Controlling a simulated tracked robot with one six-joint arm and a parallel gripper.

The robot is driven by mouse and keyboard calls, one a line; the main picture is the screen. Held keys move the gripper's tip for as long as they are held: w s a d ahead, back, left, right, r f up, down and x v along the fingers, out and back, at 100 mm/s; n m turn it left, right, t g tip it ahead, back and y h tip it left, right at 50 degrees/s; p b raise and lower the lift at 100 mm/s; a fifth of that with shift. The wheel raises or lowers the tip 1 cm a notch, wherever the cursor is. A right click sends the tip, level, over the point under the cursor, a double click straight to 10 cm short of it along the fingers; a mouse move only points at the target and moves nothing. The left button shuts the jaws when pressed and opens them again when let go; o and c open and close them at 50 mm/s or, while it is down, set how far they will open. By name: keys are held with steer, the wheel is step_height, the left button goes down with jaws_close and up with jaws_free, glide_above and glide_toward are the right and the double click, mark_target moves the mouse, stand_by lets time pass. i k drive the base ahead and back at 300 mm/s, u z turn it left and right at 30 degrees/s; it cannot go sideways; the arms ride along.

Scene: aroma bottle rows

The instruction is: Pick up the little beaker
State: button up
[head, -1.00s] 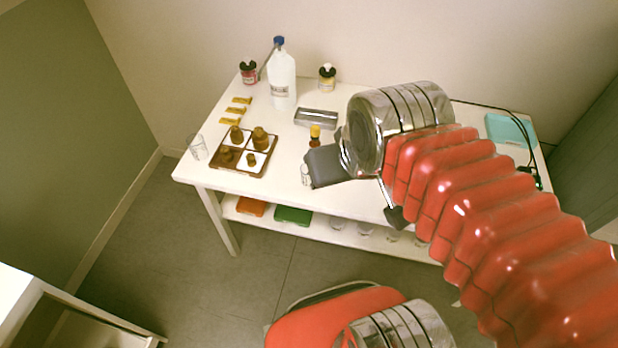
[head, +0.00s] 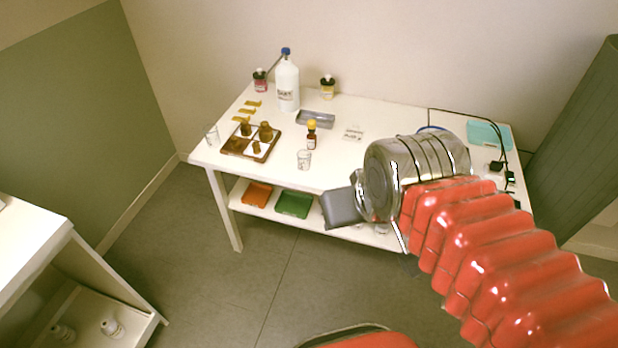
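The little beaker (head: 304,159), small and clear with markings, stands upright near the front edge of the white table. Another clear glass (head: 212,136) stands at the table's left end. My gripper (head: 371,222) is to the right of the little beaker and lower in the picture, by the table's front edge, and apart from the beaker. One dark grey finger shows at its left, and a thin metal link shows at its right. The two sides are spread, and nothing shows between them. The right fingertip is mostly hidden by my red arm.
A white bottle (head: 288,88) stands at the back. A grey tray (head: 316,119) and white label card (head: 353,133) lie behind.

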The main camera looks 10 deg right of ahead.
mark_target(304, 156)
steer(key=k, duration=0.55)
steer(key=z, duration=0.05)
steer(key=i, duration=1.15)
steer(key=u, duration=0.8)
steer(key=i, duration=0.65)
steer(key=u, duration=0.45)
